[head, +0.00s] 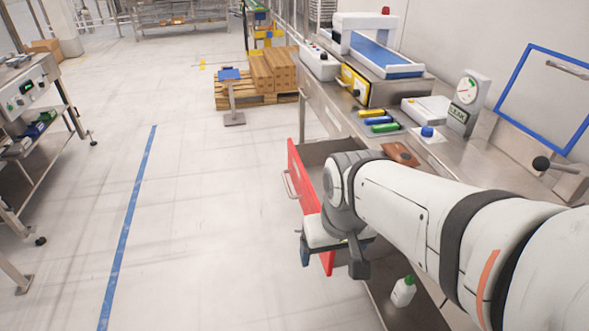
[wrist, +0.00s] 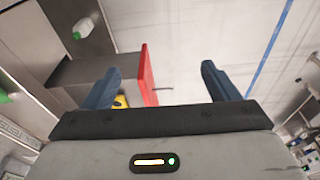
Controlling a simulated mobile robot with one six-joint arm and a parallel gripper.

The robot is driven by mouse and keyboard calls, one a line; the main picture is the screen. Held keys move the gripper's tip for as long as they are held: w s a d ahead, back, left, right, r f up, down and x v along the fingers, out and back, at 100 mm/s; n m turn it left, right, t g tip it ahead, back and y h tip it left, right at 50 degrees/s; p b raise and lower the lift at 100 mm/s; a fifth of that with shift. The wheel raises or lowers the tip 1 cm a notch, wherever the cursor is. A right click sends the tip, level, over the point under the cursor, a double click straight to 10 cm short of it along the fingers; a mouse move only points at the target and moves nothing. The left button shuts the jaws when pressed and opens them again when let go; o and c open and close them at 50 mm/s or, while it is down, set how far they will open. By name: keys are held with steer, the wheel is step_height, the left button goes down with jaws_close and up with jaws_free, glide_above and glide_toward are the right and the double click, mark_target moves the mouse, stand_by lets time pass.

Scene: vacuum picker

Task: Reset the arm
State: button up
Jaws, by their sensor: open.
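My arm reaches in from the right in the head view and bends down at its wrist. My gripper (head: 332,258) hangs beside the red-fronted drawer (head: 303,178), partly in front of its lower part. In the wrist view my gripper (wrist: 160,82) has its two blue-grey fingers wide apart with nothing held between them. The drawer's red front (wrist: 148,75) shows between the fingers there. The drawer is pulled out from the workbench. A small yellow thing (wrist: 121,102) shows by the left finger, partly hidden.
The steel workbench (head: 325,98) carries yellow, blue and green items (head: 378,120), a dial gauge (head: 466,92) and a blue-belted machine (head: 380,55). A white bottle (head: 403,292) stands on the lower shelf. The floor (head: 210,190) left of the drawer is clear.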

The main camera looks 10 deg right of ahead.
steer(key=shift+r, duration=0.15)
